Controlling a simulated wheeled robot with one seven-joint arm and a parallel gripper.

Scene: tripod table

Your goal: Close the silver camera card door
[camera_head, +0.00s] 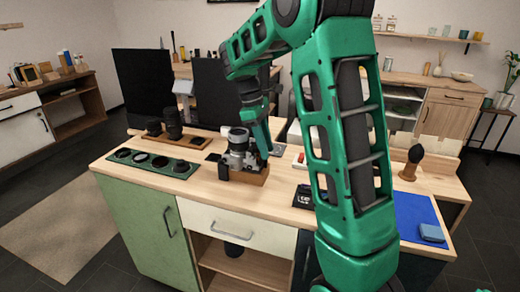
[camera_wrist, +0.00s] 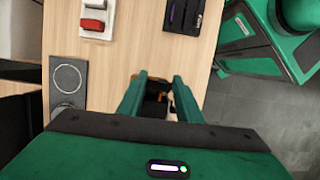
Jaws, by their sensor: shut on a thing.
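The silver camera (camera_head: 238,150) stands upright on a small wooden block (camera_head: 247,176) on the workbench in the head view. My gripper (camera_head: 263,138) reaches down from above at the camera's right side. In the wrist view my two green fingers (camera_wrist: 160,85) are spaced apart, with dark and brownish parts between them. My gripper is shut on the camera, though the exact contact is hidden. The card door cannot be made out in either view; my gripper body covers most of the camera in the wrist view.
A green tray of round lens parts (camera_head: 153,162) lies left of the camera, with a dark lens (camera_head: 173,123) behind it. A red-and-white switch block (camera_wrist: 95,18) and a dark card holder (camera_wrist: 187,15) lie nearby. A blue mat (camera_head: 418,215) is at the right.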

